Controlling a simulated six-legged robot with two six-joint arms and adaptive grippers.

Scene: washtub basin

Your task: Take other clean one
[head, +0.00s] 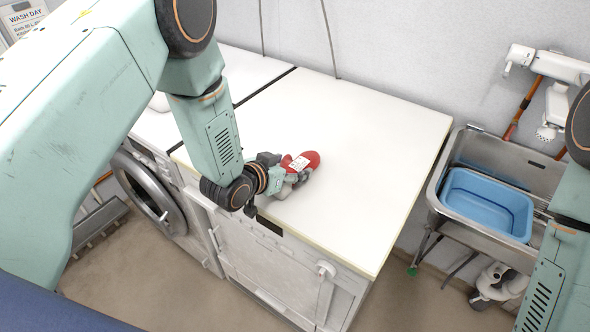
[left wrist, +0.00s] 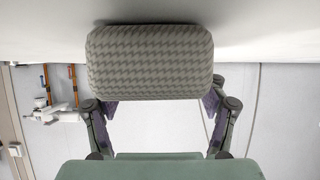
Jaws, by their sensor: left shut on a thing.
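My left gripper (head: 287,180) is shut on a red item (head: 310,158) with a white patch at the front edge of the white countertop (head: 350,150). In the left wrist view a grey zigzag-patterned face with rounded corners (left wrist: 150,62) fills the space between the fingers; it looks like the underside of the same item. The fingers hide part of the item. I cannot tell whether it touches the countertop. My right arm shows at the right edge of the head view, but its gripper is out of view.
A steel sink (head: 465,150) at the right holds a blue basin (head: 487,203), which looks empty. White taps and pipes (head: 547,65) are on the wall above it. A front-loading washer (head: 150,190) with a round door stands at the left. Most of the countertop is clear.

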